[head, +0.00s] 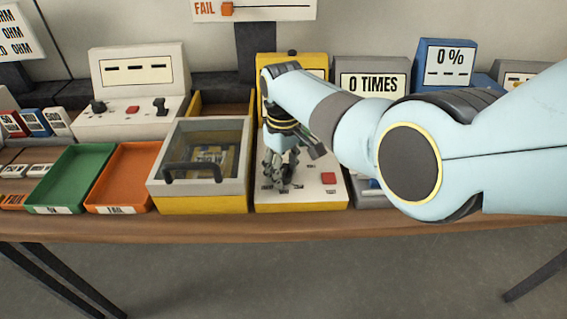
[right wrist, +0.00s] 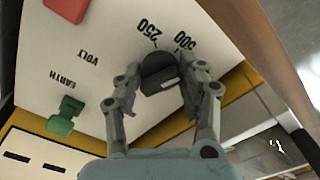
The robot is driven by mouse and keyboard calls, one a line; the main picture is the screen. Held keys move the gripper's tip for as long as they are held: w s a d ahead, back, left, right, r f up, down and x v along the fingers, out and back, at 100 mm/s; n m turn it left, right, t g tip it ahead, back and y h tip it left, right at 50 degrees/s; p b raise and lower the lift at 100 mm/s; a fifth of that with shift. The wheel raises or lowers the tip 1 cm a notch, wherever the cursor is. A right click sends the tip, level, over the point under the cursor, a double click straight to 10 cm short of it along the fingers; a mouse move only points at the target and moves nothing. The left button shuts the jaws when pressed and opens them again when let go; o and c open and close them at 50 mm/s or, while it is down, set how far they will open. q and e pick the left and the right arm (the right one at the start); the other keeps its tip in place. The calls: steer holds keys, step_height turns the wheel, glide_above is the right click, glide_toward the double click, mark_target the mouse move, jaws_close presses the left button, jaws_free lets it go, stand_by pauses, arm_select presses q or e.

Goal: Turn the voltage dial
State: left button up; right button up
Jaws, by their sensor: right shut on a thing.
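The voltage dial (right wrist: 158,66) is a dark round knob on the white face of the yellow-sided tester (head: 305,196). The markings 250 and 500 stand beside it in the right wrist view. My right gripper (right wrist: 165,75) has one finger on each side of the dial and is shut on it. In the head view my right gripper (head: 277,185) points down at the front left of the tester, and it hides the dial there. My left gripper is not in view.
A red button (head: 328,179) is on the tester's right part. A green knob (right wrist: 66,114) sits near the EARTH label. A lidded yellow-and-grey box (head: 200,200) stands just left of the tester. Green (head: 45,198) and orange (head: 95,203) trays are farther left.

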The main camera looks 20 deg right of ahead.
mark_target(283, 168)
steer(key=shift+n+p, duration=0.65)
steer(key=shift+n, duration=1.25)
steer(key=o, duration=1.1)
steer(key=shift+r, duration=0.1)
step_height(283, 168, up, 12)
steer(key=shift+f, duration=0.1)
